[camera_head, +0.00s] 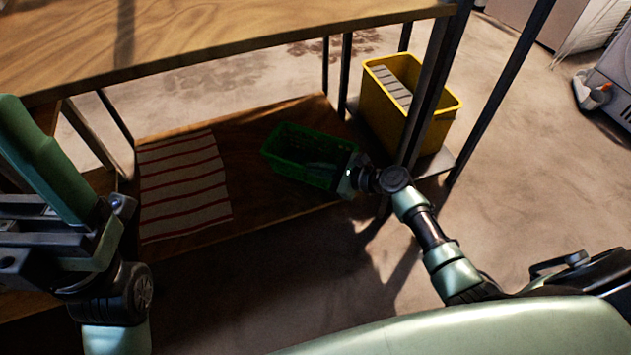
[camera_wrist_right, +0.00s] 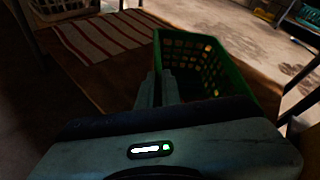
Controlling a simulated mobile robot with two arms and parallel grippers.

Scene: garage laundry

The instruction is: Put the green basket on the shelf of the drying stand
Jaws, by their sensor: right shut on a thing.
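The green basket (camera_head: 300,152) is upright over the right part of the low wooden shelf (camera_head: 245,180), under the table-like top. I cannot tell whether its base touches the shelf. My right gripper (camera_head: 350,178) is shut on the basket's near right end; the wrist view shows its fingers (camera_wrist_right: 158,88) at the wall of the basket (camera_wrist_right: 205,70). My left arm is at the left edge of the head view, and its jaws cannot be made out clearly.
A striped cloth (camera_head: 185,185) lies on the left part of the shelf. A yellow bin (camera_head: 420,110) with a striped cloth inside stands at right, by dark metal posts. The wooden top (camera_head: 210,35) overhangs the shelf. Open floor (camera_head: 540,180) lies to the right.

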